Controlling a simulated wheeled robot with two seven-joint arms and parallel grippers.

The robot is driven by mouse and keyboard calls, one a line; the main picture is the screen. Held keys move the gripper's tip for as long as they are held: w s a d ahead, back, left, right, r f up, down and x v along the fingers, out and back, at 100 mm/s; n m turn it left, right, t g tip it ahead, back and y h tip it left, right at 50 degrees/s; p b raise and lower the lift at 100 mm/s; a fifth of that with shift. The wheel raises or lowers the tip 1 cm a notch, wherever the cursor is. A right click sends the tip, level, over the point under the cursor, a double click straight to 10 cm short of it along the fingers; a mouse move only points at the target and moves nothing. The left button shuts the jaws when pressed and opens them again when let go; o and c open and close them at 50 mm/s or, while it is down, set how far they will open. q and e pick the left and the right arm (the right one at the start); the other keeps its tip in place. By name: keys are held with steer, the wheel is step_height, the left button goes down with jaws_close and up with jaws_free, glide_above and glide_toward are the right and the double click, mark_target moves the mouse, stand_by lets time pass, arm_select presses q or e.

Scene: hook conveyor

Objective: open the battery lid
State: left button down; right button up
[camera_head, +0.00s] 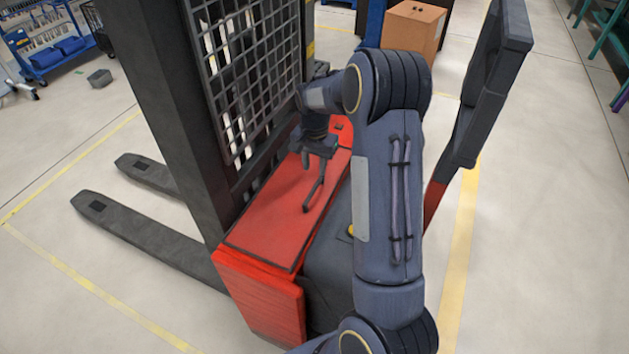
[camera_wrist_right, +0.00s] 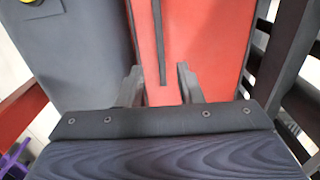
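The battery lid (camera_head: 283,205) is the long red panel on top of the pallet truck's body. In the head view it looks shut and flat. In the right wrist view the red surface (camera_wrist_right: 205,40) fills the upper middle, and a thin dark strip (camera_wrist_right: 158,40) runs along it. My right gripper (camera_head: 313,168) points down over the lid. Its two fingers (camera_wrist_right: 159,70) stand apart on either side of the dark strip, with red showing between them. I cannot tell whether the fingertips touch the lid. My left gripper is in neither view.
The black mast with its mesh guard (camera_head: 250,70) stands just left of the lid. A dark grey cover (camera_head: 335,265) lies to the right, and a dark upright arm (camera_head: 490,80) rises beyond my arm. Forks (camera_head: 140,235) extend left. A cardboard box (camera_head: 412,27) stands behind.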

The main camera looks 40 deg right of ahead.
mark_target(314, 187)
step_height(314, 187, down, 8)
steer(key=shift+r+p, duration=0.25)
steer(key=shift+p, duration=0.35)
jaws_close()
